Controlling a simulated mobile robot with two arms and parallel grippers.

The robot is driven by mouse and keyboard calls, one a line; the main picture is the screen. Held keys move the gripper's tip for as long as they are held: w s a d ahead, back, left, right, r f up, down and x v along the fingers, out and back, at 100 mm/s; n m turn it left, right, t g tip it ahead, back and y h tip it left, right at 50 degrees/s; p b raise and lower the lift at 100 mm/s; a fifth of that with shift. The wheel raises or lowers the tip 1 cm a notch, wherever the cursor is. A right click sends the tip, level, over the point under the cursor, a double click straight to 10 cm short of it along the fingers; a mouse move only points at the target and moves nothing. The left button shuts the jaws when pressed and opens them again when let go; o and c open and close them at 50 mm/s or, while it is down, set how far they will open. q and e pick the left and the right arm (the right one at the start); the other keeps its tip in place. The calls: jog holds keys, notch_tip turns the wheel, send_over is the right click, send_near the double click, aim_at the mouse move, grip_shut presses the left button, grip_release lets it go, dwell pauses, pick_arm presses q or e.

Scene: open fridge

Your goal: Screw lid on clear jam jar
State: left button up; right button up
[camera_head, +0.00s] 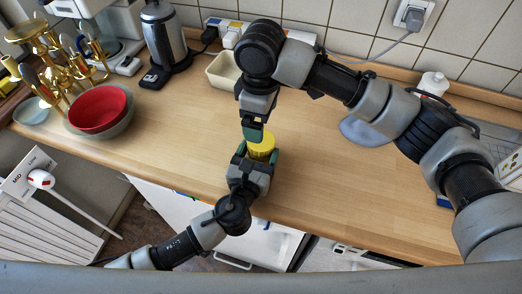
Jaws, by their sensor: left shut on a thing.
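A yellow lid (262,146) shows near the front edge of the counter, between my two grippers. My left gripper (254,160) comes in from the lower left and is shut on the clear jam jar just below the lid. The jar's body is mostly hidden behind that gripper, so I cannot tell how the lid sits on it. My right gripper (253,132) points down from above, at the upper left edge of the lid. Its fingers overlap in this view, and I cannot tell whether they touch the lid or how far apart they are.
The wooden counter (180,135) is clear around the grippers. A red bowl (97,108) and a gold candle holder (50,60) stand at left, a kettle (163,35) at the back. A beige container (223,72) sits behind my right arm. A white bottle (433,83) stands at right.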

jog(key=shift+f, duration=0.1)
dwell(0.3)
jog(key=shift+f, duration=3.9)
jog(key=shift+c, duration=0.3)
jog(key=c, duration=0.9)
jog(key=m, duration=0.3)
jog(key=o, duration=1)
